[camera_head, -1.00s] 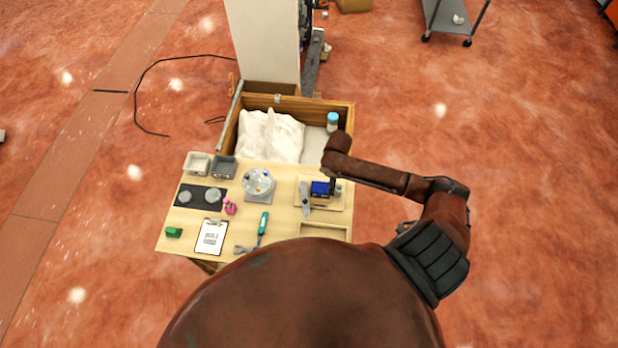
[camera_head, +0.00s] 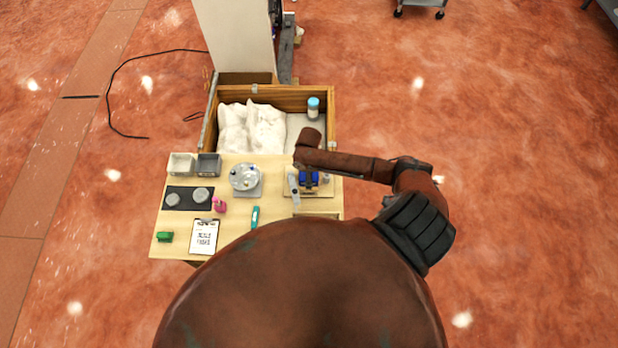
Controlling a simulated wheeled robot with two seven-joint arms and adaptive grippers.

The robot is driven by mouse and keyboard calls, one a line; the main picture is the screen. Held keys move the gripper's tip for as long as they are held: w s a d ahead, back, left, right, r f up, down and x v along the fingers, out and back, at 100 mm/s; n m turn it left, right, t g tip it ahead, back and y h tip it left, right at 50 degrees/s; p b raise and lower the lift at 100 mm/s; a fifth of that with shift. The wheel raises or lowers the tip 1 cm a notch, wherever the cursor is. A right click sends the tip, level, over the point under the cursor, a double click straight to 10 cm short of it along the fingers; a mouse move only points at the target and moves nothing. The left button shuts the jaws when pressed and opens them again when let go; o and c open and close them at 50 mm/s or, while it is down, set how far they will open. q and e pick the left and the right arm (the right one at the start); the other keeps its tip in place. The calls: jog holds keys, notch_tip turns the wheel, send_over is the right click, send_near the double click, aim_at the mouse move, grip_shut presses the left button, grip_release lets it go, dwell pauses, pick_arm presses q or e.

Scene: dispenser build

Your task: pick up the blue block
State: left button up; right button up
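The blue block (camera_head: 314,177) sits on a light wooden tray (camera_head: 328,191) at the right side of the table. My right arm comes in from the right, and its wrist hangs above the block. My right gripper (camera_head: 308,184) points down at the block and covers part of it. It is too small and dark to tell whether the fingers are open or shut, or whether they touch the block. My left gripper is not in view.
A grey tool (camera_head: 294,188) lies just left of the block. A round grey dish (camera_head: 244,177) on a stand, a pink item (camera_head: 219,205), a clipboard (camera_head: 204,237) and a green block (camera_head: 165,237) stand further left. A wooden bin (camera_head: 325,121) with white cloth is behind.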

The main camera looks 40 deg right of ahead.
jog(key=shift+c, duration=0.5)
jog(key=c, duration=1.3)
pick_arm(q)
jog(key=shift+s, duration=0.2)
pick_arm(e)
jog(key=shift+w, duration=0.1)
grip_shut()
